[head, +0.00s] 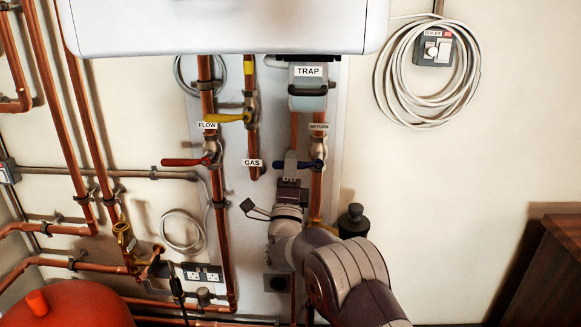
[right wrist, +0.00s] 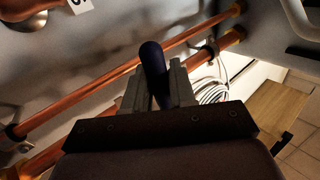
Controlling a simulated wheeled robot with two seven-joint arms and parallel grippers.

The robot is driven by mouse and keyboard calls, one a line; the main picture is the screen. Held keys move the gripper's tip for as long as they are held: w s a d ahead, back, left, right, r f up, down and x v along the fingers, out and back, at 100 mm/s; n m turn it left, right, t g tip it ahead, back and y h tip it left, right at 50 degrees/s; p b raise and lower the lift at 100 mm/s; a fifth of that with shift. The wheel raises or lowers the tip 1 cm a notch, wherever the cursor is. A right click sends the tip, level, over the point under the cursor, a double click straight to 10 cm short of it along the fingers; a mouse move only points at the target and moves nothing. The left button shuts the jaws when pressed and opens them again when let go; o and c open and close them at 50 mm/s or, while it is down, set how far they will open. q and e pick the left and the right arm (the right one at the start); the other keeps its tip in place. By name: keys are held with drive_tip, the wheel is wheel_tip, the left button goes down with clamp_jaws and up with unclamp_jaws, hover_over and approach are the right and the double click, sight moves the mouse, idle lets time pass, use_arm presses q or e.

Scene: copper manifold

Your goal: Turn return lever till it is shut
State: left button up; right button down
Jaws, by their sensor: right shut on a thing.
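My right gripper (head: 290,162) comes up from below and is shut on the handle. In the right wrist view the dark blue lever (right wrist: 153,65) stands between the two grey fingers (right wrist: 158,88). The fingers hide part of the handle. My left gripper is not in view.
A red lever (head: 185,162) on the flow pipe and a yellow lever (head: 228,117) on the gas pipe are to the left. The TRAP unit (head: 308,88) hangs above, under the white boiler (head: 220,28). A black-capped fitting (head: 354,218) is right of my wrist.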

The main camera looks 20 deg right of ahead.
drive_tip(key=shift+r, duration=0.3)
drive_tip(key=c, duration=1.1)
unclamp_jaws()
drive_tip(key=shift+f, duration=0.15)
drive_tip(key=p+v, duration=0.1)
drive_tip(key=v, duration=1.1)
drive_tip(key=shift+s+f+p, duration=0.2)
drive_tip(key=shift+p, duration=0.15)
